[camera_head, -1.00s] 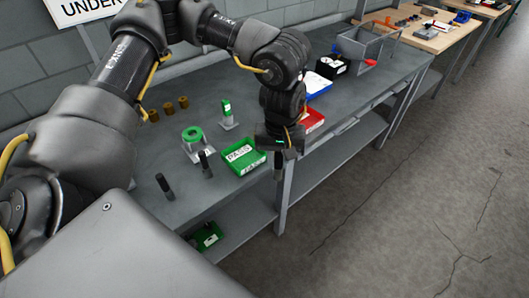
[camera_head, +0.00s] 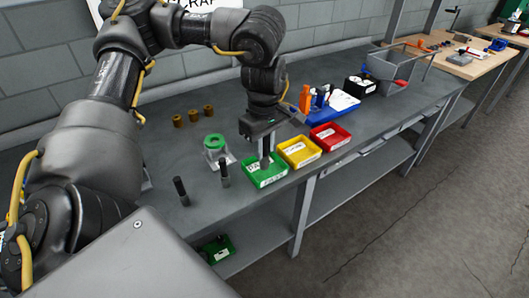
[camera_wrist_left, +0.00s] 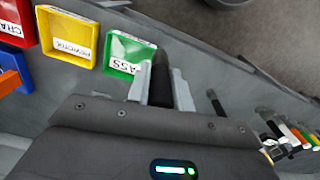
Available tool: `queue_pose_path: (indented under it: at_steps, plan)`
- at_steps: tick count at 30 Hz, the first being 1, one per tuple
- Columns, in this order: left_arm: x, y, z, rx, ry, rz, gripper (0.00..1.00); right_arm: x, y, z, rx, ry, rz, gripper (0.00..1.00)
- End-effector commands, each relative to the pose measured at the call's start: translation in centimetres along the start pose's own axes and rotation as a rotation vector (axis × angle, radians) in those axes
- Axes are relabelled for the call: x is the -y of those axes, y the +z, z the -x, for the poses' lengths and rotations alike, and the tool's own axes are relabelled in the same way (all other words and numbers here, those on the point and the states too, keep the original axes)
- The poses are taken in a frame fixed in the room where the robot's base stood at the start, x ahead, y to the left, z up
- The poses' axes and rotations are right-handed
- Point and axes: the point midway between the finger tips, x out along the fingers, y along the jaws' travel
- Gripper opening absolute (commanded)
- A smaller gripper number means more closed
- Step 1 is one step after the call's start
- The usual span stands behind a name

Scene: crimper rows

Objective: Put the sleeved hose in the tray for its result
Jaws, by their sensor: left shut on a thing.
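My left gripper (camera_head: 265,153) is shut on a dark hose (camera_head: 265,163), held upright with its lower end at the green tray labelled PASS (camera_head: 278,180). In the left wrist view the hose (camera_wrist_left: 160,72) stands between the fingers, beside the green tray (camera_wrist_left: 111,68). I cannot tell whether its end touches the tray floor. The fingers cover much of the hose, and any sleeve on it is too small to make out. To the right of the green tray are a yellow tray (camera_head: 300,163) and a red tray (camera_head: 330,145). My right gripper is not in view.
Two dark posts (camera_head: 181,192) (camera_head: 224,174) stand left of the green tray.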

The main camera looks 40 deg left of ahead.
Motion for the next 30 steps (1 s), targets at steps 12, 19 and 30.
queue_pose_path:
  at_steps: [12,19,30]
  plan:
    - [-5.3,-5.8,-6.4,0.001,-0.002,0.002,0.0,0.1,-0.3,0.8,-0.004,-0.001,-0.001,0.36]
    - [-6.0,-6.4,-7.3,0.0,0.001,-0.003,0.0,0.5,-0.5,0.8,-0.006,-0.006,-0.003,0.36]
    - [-6.2,-6.8,-10.6,0.002,-0.002,-0.001,0.0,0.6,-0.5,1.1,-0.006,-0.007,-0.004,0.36]
